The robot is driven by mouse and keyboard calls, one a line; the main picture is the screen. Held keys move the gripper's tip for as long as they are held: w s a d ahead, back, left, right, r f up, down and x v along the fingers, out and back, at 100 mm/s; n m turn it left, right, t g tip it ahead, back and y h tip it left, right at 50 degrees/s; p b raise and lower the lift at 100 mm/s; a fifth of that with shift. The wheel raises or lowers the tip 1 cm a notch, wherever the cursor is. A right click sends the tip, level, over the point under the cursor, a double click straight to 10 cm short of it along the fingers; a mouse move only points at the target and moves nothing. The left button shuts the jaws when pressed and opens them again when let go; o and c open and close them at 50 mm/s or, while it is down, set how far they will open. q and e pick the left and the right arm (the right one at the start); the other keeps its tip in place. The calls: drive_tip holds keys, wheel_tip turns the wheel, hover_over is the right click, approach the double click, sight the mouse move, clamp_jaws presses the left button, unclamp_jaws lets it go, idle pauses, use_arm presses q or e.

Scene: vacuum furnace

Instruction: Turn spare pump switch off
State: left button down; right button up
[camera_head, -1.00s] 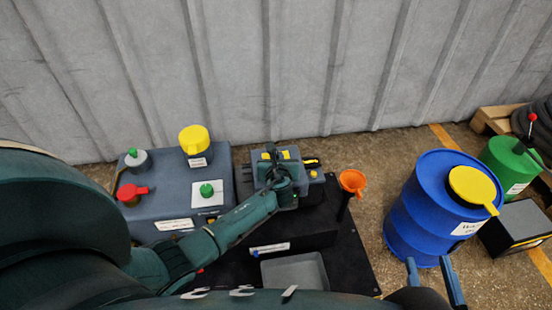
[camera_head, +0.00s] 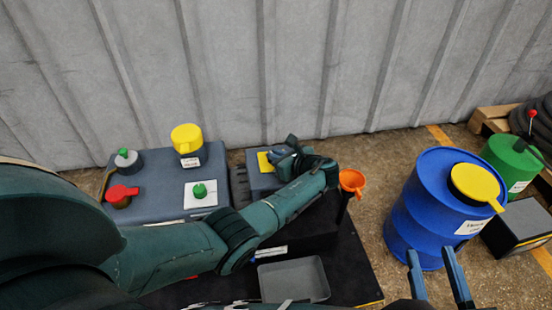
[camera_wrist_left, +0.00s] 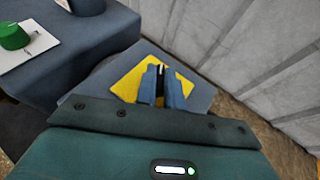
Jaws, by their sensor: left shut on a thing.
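In the left wrist view, a yellow plate (camera_wrist_left: 130,84) lies on top of a grey-blue housing (camera_wrist_left: 195,97). A small dark switch lever (camera_wrist_left: 160,78) with a pale tip stands at the plate. My left gripper (camera_wrist_left: 162,72) is shut on the lever, with one blue finger on each side. Its lower part is hidden by the fingers. In the head view, my left gripper (camera_head: 284,155) is over the housing, right of the yellow plate (camera_head: 264,161), and covers the switch. My right gripper (camera_head: 430,251) is open and empty at the bottom, before the blue drum.
Left is a grey-blue tank (camera_head: 155,160) with a yellow cap (camera_head: 186,138), a red handle (camera_head: 121,194) and green knobs. An orange funnel (camera_head: 352,181) stands close right of my left arm. A grey tray (camera_head: 294,280) lies in front. The blue drum (camera_head: 430,215) stands right.

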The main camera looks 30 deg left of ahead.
drive_tip(key=shift+r, duration=0.15)
use_arm(q)
drive_tip(key=c, duration=1.5)
unclamp_jaws()
use_arm(e)
drive_tip(key=shift+r, duration=0.1)
